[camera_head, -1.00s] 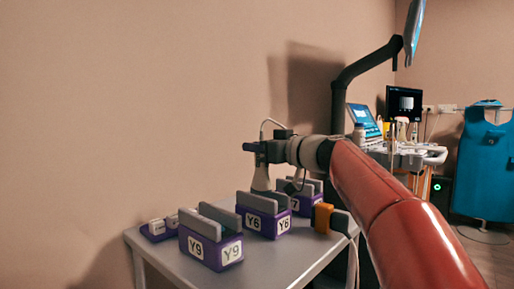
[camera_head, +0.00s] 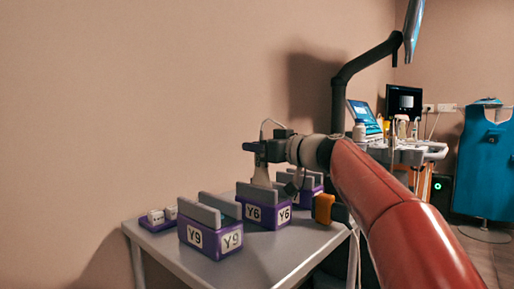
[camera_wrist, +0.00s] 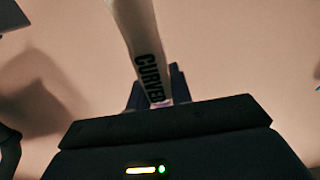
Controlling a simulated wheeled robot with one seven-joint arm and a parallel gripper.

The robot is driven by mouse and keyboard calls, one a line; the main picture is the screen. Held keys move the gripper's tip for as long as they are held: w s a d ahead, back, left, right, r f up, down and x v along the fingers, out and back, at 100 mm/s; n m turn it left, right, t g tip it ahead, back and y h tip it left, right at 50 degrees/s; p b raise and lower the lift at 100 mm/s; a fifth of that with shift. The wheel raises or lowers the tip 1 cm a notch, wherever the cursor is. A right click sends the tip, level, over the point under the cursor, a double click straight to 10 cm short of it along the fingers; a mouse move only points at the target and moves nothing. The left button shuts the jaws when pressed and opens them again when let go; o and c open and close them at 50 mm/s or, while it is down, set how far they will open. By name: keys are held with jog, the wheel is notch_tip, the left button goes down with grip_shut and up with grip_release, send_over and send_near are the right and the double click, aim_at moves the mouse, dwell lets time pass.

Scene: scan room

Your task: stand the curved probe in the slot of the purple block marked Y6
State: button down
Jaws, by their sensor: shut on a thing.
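The curved probe (camera_head: 261,174), pale and flaring toward its lower end, hangs roughly upright from my gripper (camera_head: 262,151). The wrist view shows its white body (camera_wrist: 143,40) lettered CURVED. My gripper is shut on its upper part. The purple block marked Y6 (camera_head: 269,214) stands on the table below, with grey walls along its slot. The probe's lower end meets the top of these walls in the picture. The front wall may hide its tip, so I cannot tell how far it is in the slot.
A purple Y9 block (camera_head: 211,239) stands in front, and another purple block (camera_head: 311,203) is partly hidden behind Y6. An orange and dark piece (camera_head: 324,209) is at right. A small purple tray (camera_head: 158,227) holds white pieces at left. The grey table (camera_head: 268,262) is bare in front.

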jog(key=shift+f+b, duration=0.25)
jog(key=shift+b, duration=0.05)
jog(key=c, duration=1.2)
grip_release()
jog(key=shift+o, duration=0.2)
jog(key=v, duration=0.8)
jog(key=shift+b, duration=0.3)
